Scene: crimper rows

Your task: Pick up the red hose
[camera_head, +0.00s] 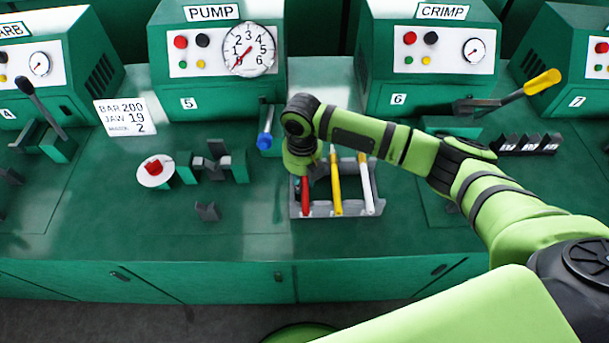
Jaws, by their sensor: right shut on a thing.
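The red hose (305,197) lies at the left side of a grey tray (356,213), beside a yellow hose (337,192) and a white hose (367,186). My right arm comes in from the right, and its gripper (300,182) points down at the red hose's upper part. The right gripper is shut on the red hose. The wrist hides the fingers and the hose's far end. The red hose still looks to be in or just above the tray; I cannot tell if it is raised. My left gripper is not in view.
A blue-tipped hose or handle (265,134) stands just left of my wrist. Behind are the PUMP machine (215,85) and CRIMP machine (430,85), with a yellow-handled lever (541,83). A white disc with a red knob (156,171) is at left. The bench front is clear.

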